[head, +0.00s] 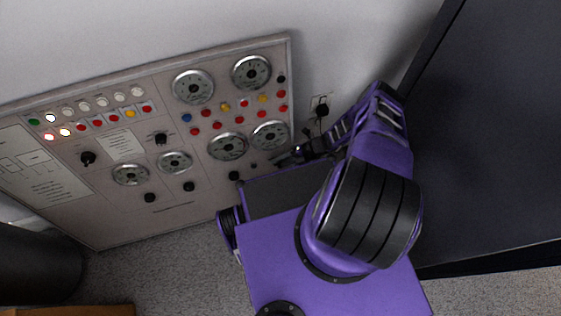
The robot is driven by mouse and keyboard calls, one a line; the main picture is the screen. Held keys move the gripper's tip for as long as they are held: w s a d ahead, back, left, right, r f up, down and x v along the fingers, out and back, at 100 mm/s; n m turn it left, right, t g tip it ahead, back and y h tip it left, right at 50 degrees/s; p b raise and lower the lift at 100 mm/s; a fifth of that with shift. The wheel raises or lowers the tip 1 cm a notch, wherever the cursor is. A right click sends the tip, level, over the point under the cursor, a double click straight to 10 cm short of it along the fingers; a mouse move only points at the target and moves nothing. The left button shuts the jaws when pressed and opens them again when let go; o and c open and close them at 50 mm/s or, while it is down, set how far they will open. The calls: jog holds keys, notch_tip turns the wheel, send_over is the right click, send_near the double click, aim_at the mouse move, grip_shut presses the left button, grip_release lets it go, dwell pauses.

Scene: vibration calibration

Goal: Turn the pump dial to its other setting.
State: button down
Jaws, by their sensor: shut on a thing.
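The control panel (205,205) is tilted in the head view, with gauges, lamps and black knobs. Black dials show at the left (87,158), at the upper middle (160,138) and along the lower row (188,186). The labels are too small to tell which is the pump dial. My gripper (281,159) is at the panel's lower right edge, in line with the lower row of knobs. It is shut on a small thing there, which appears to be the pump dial. That dial and its pointer are hidden by the fingers, so its setting cannot be read.
Several round gauges (251,72) and red lamps sit close above my gripper. A wall socket with a black plug (321,109) is right of the panel. A large dark cabinet (490,130) stands at the right. A dark cylinder (38,265) stands at the lower left.

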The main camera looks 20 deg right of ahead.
jog(key=shift+f+y, duration=0.15)
jog(key=shift+y, duration=0.45)
jog(key=shift+c, duration=2.4)
grip_release()
jog(key=shift+d, duration=0.1)
jog(key=v, duration=1.2)
jog(key=shift+s, duration=0.15)
